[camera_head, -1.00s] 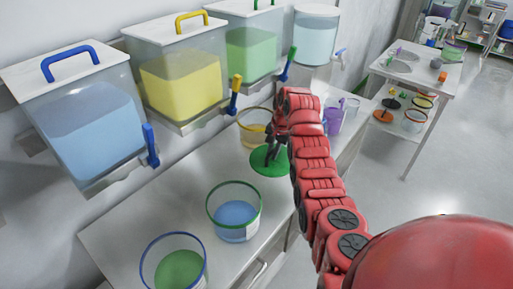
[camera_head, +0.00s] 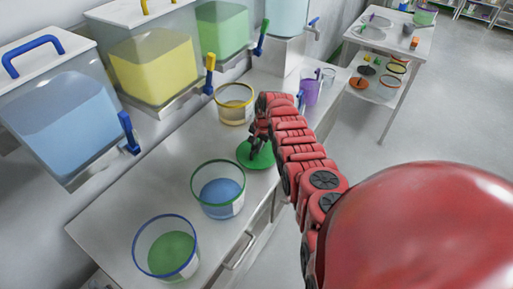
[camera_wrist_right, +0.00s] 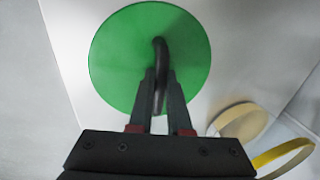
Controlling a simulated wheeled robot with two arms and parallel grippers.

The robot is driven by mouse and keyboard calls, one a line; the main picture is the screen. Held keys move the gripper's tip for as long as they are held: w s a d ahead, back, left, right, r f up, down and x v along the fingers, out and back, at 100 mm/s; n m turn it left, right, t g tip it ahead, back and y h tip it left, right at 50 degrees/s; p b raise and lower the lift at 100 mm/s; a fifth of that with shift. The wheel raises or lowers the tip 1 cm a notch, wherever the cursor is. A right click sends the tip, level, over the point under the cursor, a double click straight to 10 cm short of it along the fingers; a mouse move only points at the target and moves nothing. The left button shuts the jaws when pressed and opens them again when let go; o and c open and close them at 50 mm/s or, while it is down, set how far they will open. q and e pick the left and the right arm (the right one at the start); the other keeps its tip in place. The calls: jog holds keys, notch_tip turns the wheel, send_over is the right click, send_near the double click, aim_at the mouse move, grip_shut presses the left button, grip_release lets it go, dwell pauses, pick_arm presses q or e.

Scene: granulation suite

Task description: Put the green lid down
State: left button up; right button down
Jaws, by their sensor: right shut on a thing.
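The green lid (camera_head: 247,154) is a flat round disc with a dark curved handle. It is at the counter between the yellow-rimmed bucket (camera_head: 221,115) and the green-rimmed bucket (camera_head: 207,201). My right gripper (camera_head: 259,146) is shut on its handle from above. In the right wrist view the lid (camera_wrist_right: 112,62) lies flat beyond my fingers (camera_wrist_right: 156,92), which close around the handle. I cannot tell whether the lid touches the counter or is just above it. My left gripper is not in view.
The counter (camera_head: 130,205) also bears a blue-rimmed bucket (camera_head: 151,257) with green contents at the front. Dispensers with blue (camera_head: 72,115), yellow (camera_head: 158,68) and green contents line the wall. A purple container (camera_head: 311,93) stands farther back. A side table (camera_head: 385,45) is at the back right.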

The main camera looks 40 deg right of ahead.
aim_at(261, 155)
jog(key=shift+f, duration=0.25)
jog(key=shift+f, duration=0.15)
jog(key=c, duration=0.9)
grip_release()
jog(key=shift+o, duration=0.2)
jog(key=shift+w+r, duration=0.1)
jog(key=shift+r, duration=0.45)
jog(key=shift+s+d+r+p, duration=0.1)
jog(key=shift+s+r+p, duration=0.1)
jog(key=shift+r, duration=0.4)
jog(key=shift+s+r+p, duration=0.1)
jog(key=shift+r+p, duration=0.05)
jog(key=shift+r, duration=0.7)
notch_tip(261, 155, up, 8)
jog(key=s+b, duration=0.1)
jog(key=b, duration=0.1)
jog(key=shift+s+d+r+b, duration=0.15)
jog(key=shift+s+d+b, duration=0.15)
jog(key=shift+s, duration=0.05)
